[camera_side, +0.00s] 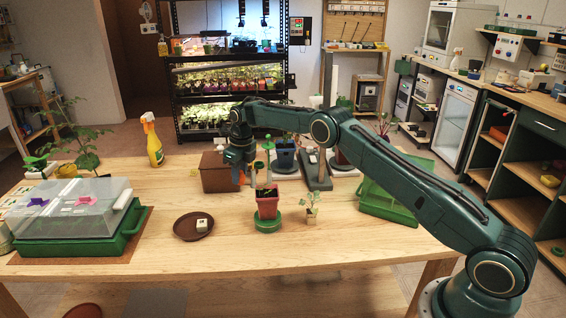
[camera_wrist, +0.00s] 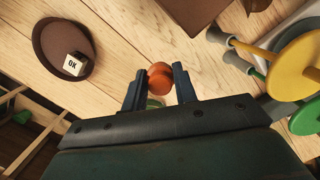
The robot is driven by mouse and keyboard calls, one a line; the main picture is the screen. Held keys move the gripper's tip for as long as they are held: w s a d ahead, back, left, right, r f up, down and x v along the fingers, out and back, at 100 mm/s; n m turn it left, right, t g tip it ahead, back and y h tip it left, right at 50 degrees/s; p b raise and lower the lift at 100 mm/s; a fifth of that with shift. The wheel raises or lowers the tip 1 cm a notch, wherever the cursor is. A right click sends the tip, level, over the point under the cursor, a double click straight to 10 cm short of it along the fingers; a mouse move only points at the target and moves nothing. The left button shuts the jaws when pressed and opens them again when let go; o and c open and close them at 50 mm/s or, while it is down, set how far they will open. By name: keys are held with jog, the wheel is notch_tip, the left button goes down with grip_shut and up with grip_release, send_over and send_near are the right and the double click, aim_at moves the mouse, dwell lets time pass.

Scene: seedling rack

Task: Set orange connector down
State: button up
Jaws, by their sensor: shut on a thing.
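My gripper (camera_side: 238,160) reaches down over the middle of the table, in front of the brown box. In the wrist view its two dark fingers (camera_wrist: 159,88) are shut on the orange connector (camera_wrist: 159,72), which is small and rounded. In the side view only a small orange part of the connector (camera_side: 242,178) shows below the fingers, beside the box. It seems to be held above the wooden tabletop (camera_side: 165,245); the exact gap cannot be told.
A brown saucer (camera_side: 180,228) with a white "OK" block (camera_side: 202,225) lies at front left. The brown box (camera_side: 216,183) is just behind. A covered green tray (camera_side: 75,240) stands left.

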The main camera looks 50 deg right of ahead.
aim_at(242, 173)
jog(key=shift+f, duration=3.6)
jog(key=shift+f, duration=0.1)
jog(key=o, duration=0.9)
jog(key=shift+o, duration=0.2)
jog(key=r, duration=0.4)
jog(key=s+r, duration=0.1)
jog(key=r, duration=0.7)
jog(key=shift+s+d+r, duration=0.1)
jog(key=shift+s+d, duration=0.05)
jog(key=shift+s, duration=0.05)
